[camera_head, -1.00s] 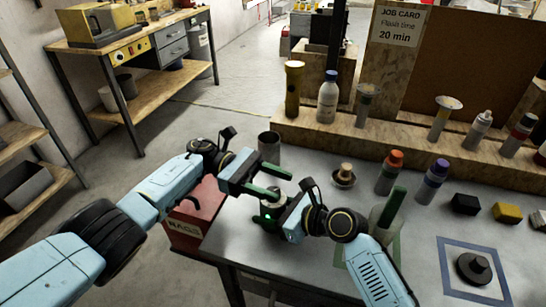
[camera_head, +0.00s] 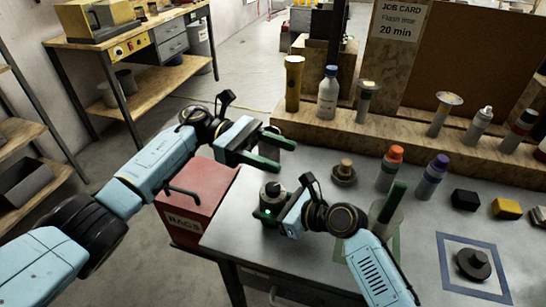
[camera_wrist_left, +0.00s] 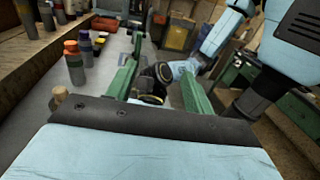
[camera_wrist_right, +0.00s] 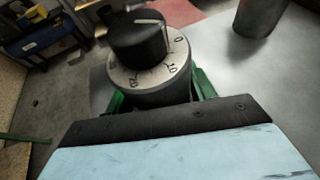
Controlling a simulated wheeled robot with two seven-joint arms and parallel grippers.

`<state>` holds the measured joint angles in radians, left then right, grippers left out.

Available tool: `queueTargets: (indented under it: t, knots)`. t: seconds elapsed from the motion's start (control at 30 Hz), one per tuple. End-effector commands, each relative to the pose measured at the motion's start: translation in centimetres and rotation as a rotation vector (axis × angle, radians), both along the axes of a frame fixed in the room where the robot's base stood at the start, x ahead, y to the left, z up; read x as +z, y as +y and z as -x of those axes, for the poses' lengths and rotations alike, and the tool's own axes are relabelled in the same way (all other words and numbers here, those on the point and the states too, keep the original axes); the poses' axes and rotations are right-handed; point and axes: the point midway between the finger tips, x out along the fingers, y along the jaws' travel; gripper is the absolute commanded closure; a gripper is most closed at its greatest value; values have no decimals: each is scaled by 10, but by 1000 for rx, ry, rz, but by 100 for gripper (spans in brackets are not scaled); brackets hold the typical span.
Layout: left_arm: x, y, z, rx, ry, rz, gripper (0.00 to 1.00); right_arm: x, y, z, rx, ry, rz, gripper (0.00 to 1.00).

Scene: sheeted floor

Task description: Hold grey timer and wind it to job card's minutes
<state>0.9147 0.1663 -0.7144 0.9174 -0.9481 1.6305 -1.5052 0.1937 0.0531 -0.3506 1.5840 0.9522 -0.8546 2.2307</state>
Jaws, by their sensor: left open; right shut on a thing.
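The grey timer (camera_head: 271,196), with a black knob, stands at the table's left edge, a green light low on it. In the right wrist view the timer (camera_wrist_right: 152,88) shows a pale numbered dial; the white line on its knob (camera_wrist_right: 138,36) points toward the right of the picture, but its exact reading is unclear. My right gripper (camera_head: 270,210) is shut on the timer's body, green fingers at its sides. My left gripper (camera_head: 285,156) is open and empty, above and behind the timer, apart from it. The job card (camera_head: 398,22) reads 20 min.
A red rags box (camera_head: 193,200) stands beside the table's left edge. A wooden shelf (camera_head: 310,122) runs behind.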

Motion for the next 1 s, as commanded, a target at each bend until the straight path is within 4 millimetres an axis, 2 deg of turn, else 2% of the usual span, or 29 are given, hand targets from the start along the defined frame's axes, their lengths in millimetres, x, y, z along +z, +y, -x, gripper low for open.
queueTargets:
  t: [0.17, 0.3, 0.5, 0.6, 0.83, 1.0]
  knots:
    - [12, -18, 12, -91, -49, -238, 48, -1, 0, 1, 1, 2, 1, 72]
    - [17, -29, 21, -126, -128, -612, 48, -1, 0, 1, 1, 2, 1, 72]
    - [22, -21, 17, 16, -276, -1130, 48, -1, 0, 1, 1, 3, 2, 72]
    - [26, -12, 10, 131, -342, -1306, 48, -1, 0, 1, 1, 3, 2, 72]
    - [34, 0, -1, 308, -426, -1489, 48, -1, 0, 1, 1, 3, 2, 72]
    - [20, 2, -2, 327, -430, -1504, 48, -1, 0, 1, 1, 3, 2, 72]
